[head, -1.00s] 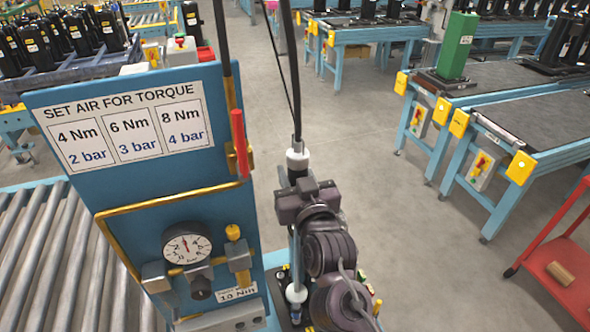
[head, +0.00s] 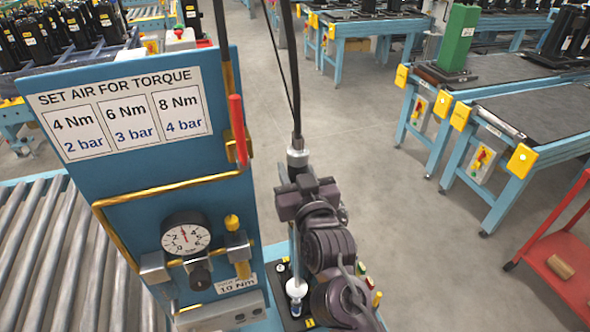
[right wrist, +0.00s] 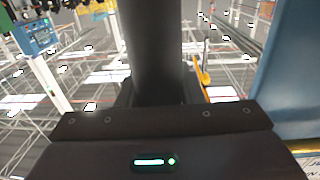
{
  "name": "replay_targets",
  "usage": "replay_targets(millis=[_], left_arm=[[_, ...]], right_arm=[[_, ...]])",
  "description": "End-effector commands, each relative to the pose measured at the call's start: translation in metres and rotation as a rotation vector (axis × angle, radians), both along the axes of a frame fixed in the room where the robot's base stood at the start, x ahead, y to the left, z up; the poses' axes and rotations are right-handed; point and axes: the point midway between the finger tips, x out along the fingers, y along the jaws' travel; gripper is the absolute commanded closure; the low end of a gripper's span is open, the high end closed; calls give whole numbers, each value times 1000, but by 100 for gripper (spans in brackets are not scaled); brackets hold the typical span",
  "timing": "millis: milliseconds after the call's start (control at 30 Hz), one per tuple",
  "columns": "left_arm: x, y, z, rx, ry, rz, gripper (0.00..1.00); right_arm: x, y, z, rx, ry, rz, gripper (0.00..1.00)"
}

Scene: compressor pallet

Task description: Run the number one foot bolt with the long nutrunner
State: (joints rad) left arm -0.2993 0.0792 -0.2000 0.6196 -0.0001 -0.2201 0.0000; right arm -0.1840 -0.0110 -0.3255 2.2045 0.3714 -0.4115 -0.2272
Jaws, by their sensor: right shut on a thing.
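The long nutrunner (head: 297,157) hangs upright from a black hose, with a silver collar and a thin shaft. My right gripper (head: 302,192) is shut around the nutrunner's body below the collar. In the right wrist view the dark, round tool body (right wrist: 155,50) stands between the jaws. My left gripper is out of view. I cannot make out the number one foot bolt.
A blue air board (head: 150,185) with a torque chart, pressure gauge (head: 186,234) and red lever (head: 238,130) stands close left of the tool. Rollers (head: 45,260) lie further left. Blue benches (head: 540,120) and a red cart (head: 560,265) stand right, with open floor between.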

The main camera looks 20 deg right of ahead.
Motion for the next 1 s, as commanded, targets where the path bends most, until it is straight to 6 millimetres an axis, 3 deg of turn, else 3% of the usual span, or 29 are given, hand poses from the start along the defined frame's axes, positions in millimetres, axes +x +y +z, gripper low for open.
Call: replay_targets(millis=[1000], left_arm=[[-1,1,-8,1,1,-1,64]], right_arm=[[0,0,-13,2,-7,-1,100]])
